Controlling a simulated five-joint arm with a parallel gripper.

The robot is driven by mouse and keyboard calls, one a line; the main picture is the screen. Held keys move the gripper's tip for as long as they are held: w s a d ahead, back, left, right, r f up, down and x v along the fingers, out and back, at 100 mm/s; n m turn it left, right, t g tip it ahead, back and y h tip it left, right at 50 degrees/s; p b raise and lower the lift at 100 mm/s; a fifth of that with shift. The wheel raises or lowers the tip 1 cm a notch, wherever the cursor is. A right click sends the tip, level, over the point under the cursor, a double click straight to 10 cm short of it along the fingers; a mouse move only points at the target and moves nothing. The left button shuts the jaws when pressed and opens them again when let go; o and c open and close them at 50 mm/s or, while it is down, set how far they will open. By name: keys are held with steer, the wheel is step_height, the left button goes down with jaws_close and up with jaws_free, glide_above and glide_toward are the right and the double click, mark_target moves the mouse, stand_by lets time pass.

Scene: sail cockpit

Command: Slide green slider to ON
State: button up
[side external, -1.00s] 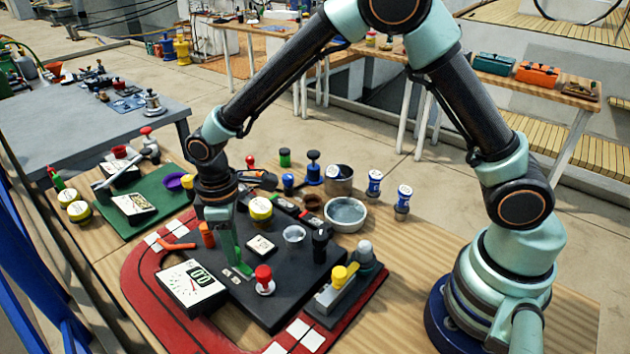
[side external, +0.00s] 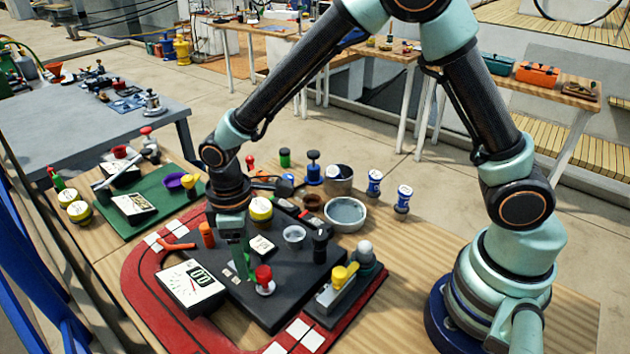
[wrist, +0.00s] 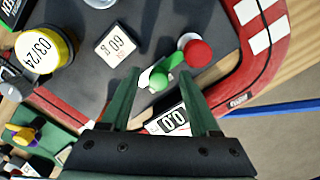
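The green slider (wrist: 159,81) shows in the wrist view as a green knob on a pale strip, with a rounded green part beside it. It lies on the dark panel (wrist: 85,70), between my gripper's fingertips in the picture. My gripper (wrist: 157,80) is open, its two green fingers well apart with nothing clearly held. In the side external view my gripper (side external: 243,274) points down at the panel, left of the red knob (side external: 264,276). The fingers partly hide the slider there. I cannot read an ON mark or tell whether the fingers touch the slider.
The red knob on its white base also shows close to the right fingertip in the wrist view (wrist: 197,53). A white meter box (side external: 190,286) stands left of my gripper. A yellow tin (wrist: 44,48), a label plate (wrist: 116,45) and a yellow-topped lever (side external: 341,277) are nearby.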

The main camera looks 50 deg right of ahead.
step_height(320, 180, up, 12)
stand_by(0.7)
steer(key=shift+w+r, duration=0.1)
steer(key=s+d+r+m+t, duration=0.3)
steer(key=s+d+m, duration=0.1)
steer(key=d, duration=0.5)
steer(key=s+d+r+m+t, duration=0.2)
steer(key=s+d+r+m, duration=0.2)
steer(key=d, duration=0.5)
steer(key=shift+s+d+m+t, duration=0.2)
steer(key=shift+s+m+t, duration=0.2)
steer(key=shift+m, duration=0.1)
